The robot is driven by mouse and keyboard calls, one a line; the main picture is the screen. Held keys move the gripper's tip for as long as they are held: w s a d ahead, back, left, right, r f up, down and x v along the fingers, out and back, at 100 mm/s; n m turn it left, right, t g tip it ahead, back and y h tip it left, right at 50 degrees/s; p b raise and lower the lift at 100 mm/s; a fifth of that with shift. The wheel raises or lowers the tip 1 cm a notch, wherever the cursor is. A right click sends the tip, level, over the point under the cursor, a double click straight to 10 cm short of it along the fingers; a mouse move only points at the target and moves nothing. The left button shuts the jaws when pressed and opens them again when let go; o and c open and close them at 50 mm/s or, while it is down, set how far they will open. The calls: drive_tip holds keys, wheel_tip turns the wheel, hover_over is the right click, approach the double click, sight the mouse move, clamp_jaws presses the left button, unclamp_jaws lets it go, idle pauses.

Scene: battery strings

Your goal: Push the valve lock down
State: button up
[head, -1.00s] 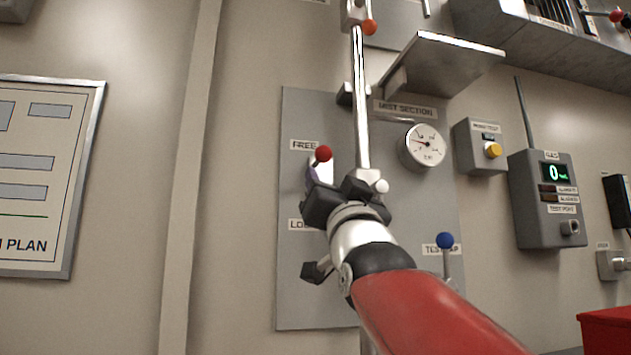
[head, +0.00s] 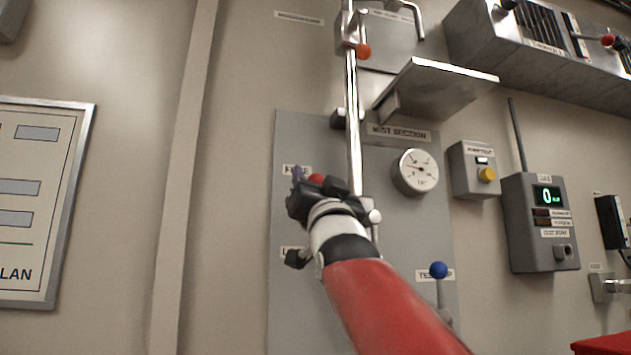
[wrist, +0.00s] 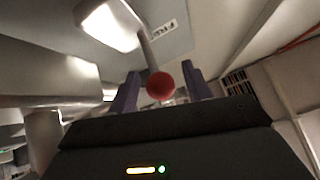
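The valve lock is a lever with a red ball knob (head: 316,178) on the grey wall panel (head: 290,300), beside the partly covered FREE label (head: 290,169). A partly covered label starting with L (head: 288,251) is lower down. My gripper (head: 308,176) is at the knob and hides most of the lever in the head view. In the wrist view the red knob (wrist: 160,86) shows between the two purple fingers of my gripper (wrist: 160,88), with gaps on both sides. The fingers are apart. I cannot tell how deep the knob sits between them.
A vertical metal pipe (head: 353,130) runs close to the right of my gripper. A metal shelf (head: 440,85) juts out above. A round gauge (head: 415,172) and a blue-knobbed lever (head: 438,270) are to the right.

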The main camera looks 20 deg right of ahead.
clamp_jaws()
drive_tip(key=shift+w+f+b, duration=0.1)
drive_tip(key=shift+f+b, duration=1.55)
drive_tip(key=shift+f, duration=0.15)
unclamp_jaws()
drive_tip(key=shift+o, duration=0.3)
drive_tip(key=b+v, duration=0.3)
drive_tip(key=v, duration=0.5)
drive_tip(key=shift+r, duration=0.15)
